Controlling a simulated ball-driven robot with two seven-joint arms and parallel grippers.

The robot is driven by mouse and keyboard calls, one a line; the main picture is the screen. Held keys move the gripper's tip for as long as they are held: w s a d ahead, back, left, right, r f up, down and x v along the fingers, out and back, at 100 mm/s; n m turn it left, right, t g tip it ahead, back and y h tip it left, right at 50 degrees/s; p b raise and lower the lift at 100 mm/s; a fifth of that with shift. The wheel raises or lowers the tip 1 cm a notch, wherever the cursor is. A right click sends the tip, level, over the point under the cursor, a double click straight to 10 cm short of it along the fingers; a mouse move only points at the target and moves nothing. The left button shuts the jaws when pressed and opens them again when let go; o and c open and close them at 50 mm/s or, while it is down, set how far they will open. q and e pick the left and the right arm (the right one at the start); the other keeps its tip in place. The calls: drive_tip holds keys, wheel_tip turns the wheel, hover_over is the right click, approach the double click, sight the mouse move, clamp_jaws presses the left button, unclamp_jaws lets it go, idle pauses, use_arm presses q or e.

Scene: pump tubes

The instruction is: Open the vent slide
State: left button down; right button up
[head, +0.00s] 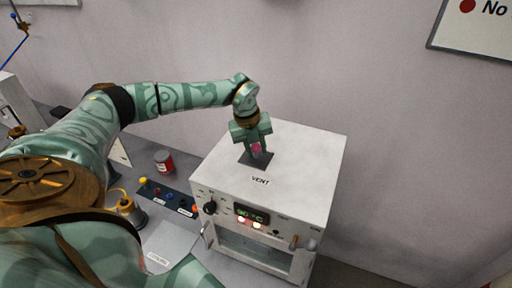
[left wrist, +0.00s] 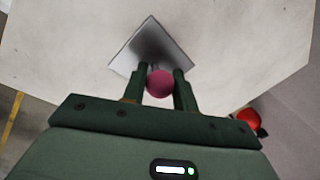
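The vent slide is a dark square plate (head: 257,162) on top of the white oven (head: 310,160), just behind the VENT label (head: 260,181). Its pink round knob (head: 256,149) stands on the plate. In the left wrist view the plate (left wrist: 150,45) looks grey and shiny, and the knob (left wrist: 160,84) sits between the fingers. My left gripper (head: 256,150) points down over the plate, with one finger on each side of the knob. The fingers (left wrist: 160,80) appear to touch the knob on both sides. Any opening under the plate is hidden. My right gripper is not in view.
The oven front has a dial (head: 210,207), a green display (head: 251,214) and a door with a handle. The oven top around the vent is clear.

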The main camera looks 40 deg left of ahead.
use_arm(q)
drive_tip(key=w+d, duration=0.1)
drive_tip(key=d, duration=0.2)
drive_tip(key=w+d, duration=0.1)
drive_tip(key=d, duration=0.5)
drive_tip(key=shift+w+p, duration=0.3)
drive_tip(key=shift+w, duration=0.1)
drive_tip(key=shift+a, duration=0.15)
drive_tip(key=c, duration=1.2)
unclamp_jaws()
drive_tip(key=shift+o, duration=0.3)
drive_tip(key=shift+d, duration=0.25)
drive_tip(key=shift+a+r, duration=0.1)
drive_tip(key=shift+r, duration=0.05)
